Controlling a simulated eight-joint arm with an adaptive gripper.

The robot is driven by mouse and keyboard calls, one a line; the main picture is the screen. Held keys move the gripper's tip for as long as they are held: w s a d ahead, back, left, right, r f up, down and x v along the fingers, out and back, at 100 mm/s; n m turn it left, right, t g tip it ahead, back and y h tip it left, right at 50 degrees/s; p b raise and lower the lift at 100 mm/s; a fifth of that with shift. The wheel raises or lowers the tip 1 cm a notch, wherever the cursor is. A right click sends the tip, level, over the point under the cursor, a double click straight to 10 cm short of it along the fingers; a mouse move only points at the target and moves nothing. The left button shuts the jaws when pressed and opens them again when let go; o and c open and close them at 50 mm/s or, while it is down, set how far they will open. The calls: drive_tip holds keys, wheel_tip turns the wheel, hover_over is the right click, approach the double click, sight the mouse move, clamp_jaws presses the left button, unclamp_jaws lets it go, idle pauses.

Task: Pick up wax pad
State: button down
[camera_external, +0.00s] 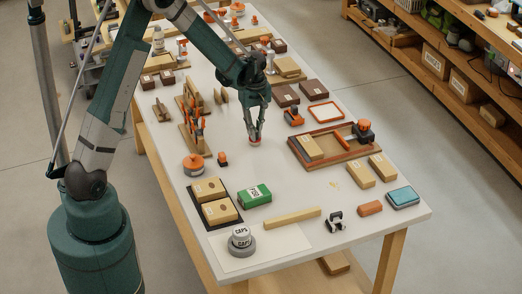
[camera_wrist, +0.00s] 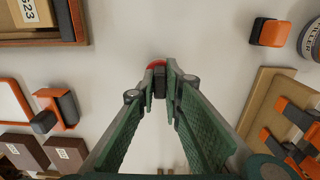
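My gripper (camera_external: 256,138) points down over the middle of the white bench top. Its two green fingers converge closely at the tips (camera_wrist: 162,76) in the wrist view. A small red item with a dark part shows between and just past the fingertips; its red edge (camera_wrist: 155,63) peeks out, and a reddish bit (camera_external: 254,144) shows under the tips in the external view. It may be the wax pad, but most of it is hidden by the fingers. Whether it rests on the bench or is slightly raised cannot be told.
An orange-lidded round tin (camera_external: 194,165) and a small orange-and-dark block (camera_external: 222,158) stand at the left. A wooden tray (camera_external: 338,156) lies at the right. A green box (camera_external: 254,196) and a blue pad (camera_external: 402,197) are nearer. Bare bench surrounds my fingertips.

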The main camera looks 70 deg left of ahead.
drive_tip(key=shift+r, duration=0.1)
idle(0.3)
drive_tip(key=shift+r+p, duration=0.65)
drive_tip(key=shift+r, duration=4.3)
